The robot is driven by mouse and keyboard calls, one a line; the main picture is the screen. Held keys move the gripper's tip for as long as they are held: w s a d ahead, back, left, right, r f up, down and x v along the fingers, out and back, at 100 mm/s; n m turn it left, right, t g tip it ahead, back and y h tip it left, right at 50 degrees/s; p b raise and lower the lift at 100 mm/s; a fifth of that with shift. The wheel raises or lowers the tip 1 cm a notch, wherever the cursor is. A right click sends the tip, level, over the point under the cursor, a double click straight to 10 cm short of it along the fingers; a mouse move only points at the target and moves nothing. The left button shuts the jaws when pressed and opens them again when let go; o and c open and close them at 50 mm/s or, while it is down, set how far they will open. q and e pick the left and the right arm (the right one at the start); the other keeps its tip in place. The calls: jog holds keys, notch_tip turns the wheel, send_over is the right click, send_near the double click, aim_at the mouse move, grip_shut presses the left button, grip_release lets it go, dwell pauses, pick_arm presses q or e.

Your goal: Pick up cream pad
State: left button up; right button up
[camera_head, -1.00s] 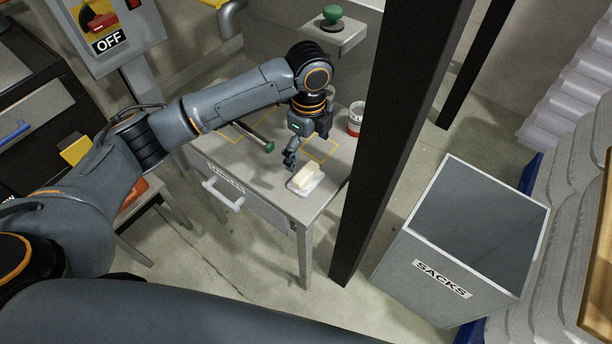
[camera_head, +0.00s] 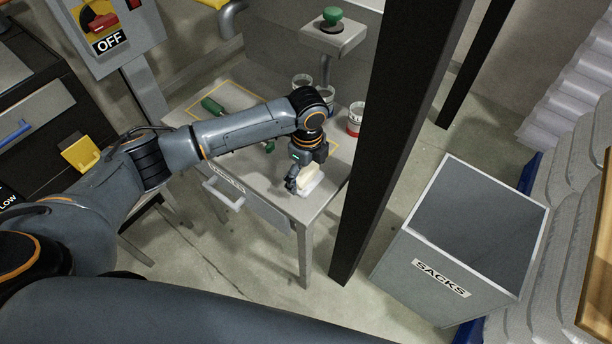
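The cream pad (camera_head: 309,174) is a small pale block on a white base (camera_head: 311,188) near the front right corner of the grey table (camera_head: 270,186). My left gripper (camera_head: 296,185) is low over the table, pointing down, right at the pad's left side. Its dark fingers and body cover part of the pad. I cannot tell whether the fingers are around the pad or only beside it, nor whether they are open or shut. My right gripper is out of view.
A red and white can (camera_head: 355,119) and clear cups (camera_head: 302,82) stand toward the table's back. A green-handled tool (camera_head: 212,106) lies at the back left. A black post (camera_head: 384,150) rises just right of the table. A grey SACKS bin (camera_head: 455,250) stands farther right.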

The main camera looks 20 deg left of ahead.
aim_at(307, 172)
pick_arm(q)
jog(key=c, duration=1)
jog(key=shift+c, duration=0.2)
notch_tip(307, 172, up, 10)
jog(key=shift+r, duration=0.1)
